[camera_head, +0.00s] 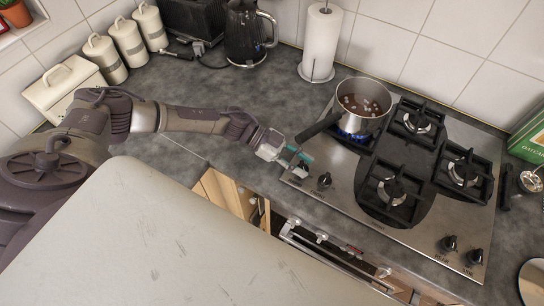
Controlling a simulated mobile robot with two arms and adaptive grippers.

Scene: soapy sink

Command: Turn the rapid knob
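The steel gas hob (345,205) has two black knobs at its front left corner and two at its front right. One left knob (325,180) shows clearly. The other left knob (301,170) is partly hidden by my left gripper (299,158). The right pair are a knob (449,243) and a knob (474,257) with labels too small to read. My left gripper's teal-tipped fingers are at or just above the partly hidden knob; contact and finger gap are unclear. My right gripper is out of view.
A saucepan (363,120) of liquid with pale pieces stands over a blue flame, its handle (318,126) pointing towards my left gripper. Black pan supports (393,190) cover other burners. A paper towel roll (322,45) and kettle (246,32) stand behind.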

